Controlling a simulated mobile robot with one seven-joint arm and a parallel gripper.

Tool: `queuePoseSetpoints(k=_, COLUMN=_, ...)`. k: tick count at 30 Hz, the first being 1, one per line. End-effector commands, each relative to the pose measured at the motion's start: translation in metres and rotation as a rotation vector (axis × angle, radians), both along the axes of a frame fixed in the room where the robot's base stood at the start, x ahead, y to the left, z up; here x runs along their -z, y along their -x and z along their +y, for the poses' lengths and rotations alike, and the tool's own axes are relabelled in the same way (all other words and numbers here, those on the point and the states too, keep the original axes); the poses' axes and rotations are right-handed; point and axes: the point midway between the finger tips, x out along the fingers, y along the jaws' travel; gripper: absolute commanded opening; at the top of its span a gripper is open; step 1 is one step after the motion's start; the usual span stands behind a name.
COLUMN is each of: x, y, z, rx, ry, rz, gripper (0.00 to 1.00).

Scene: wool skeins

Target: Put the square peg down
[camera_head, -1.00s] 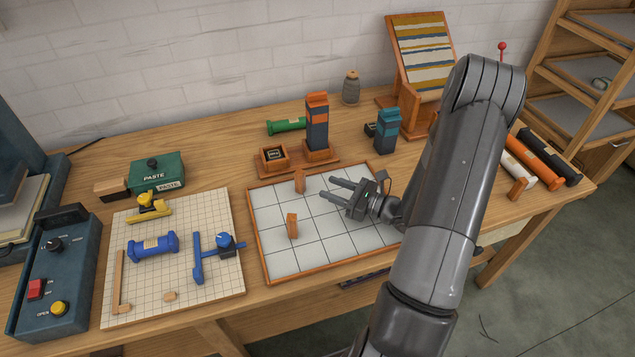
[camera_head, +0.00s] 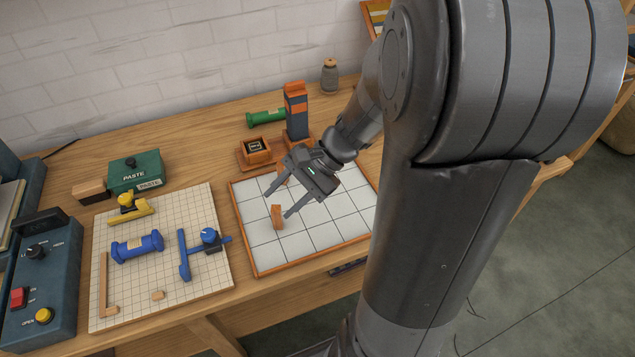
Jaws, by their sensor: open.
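My gripper (camera_head: 278,204) is open, its two fingers spread and pointing down and left over the tiled tray (camera_head: 256,268). A small upright wooden peg (camera_head: 277,218) stands on the tray by the fingertips. It shows just below and between them, and I cannot tell whether a finger touches it. A second wooden peg (camera_head: 283,173) stands farther back, partly hidden by the gripper. I cannot tell from the picture which of them is the square peg.
A dark and orange tower (camera_head: 296,112) and a small wooden box (camera_head: 256,151) stand behind the tray. A gridded board (camera_head: 205,290) with blue and yellow tools lies to the left. The tray's front tiles are clear. My arm hides the table's right side.

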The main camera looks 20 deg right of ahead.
Motion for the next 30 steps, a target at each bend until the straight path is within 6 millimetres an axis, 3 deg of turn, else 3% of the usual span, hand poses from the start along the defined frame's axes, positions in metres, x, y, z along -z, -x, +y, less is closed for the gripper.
queuePoseSetpoints(k=6, x=-0.029, y=0.036, z=0.002, rx=-0.229, ry=0.289, rz=-0.194, gripper=0.43)
queuePoseSetpoints(k=15, x=-0.072, y=0.07, z=-0.014, rx=-0.484, ry=0.672, rz=-0.502, gripper=0.43)
queuePoseSetpoints(k=24, x=-0.113, y=0.088, z=-0.031, rx=-0.624, ry=0.942, rz=-0.752, gripper=0.43)
queuePoseSetpoints(k=30, x=-0.119, y=0.09, z=-0.034, rx=-0.643, ry=0.989, rz=-0.793, gripper=0.43)
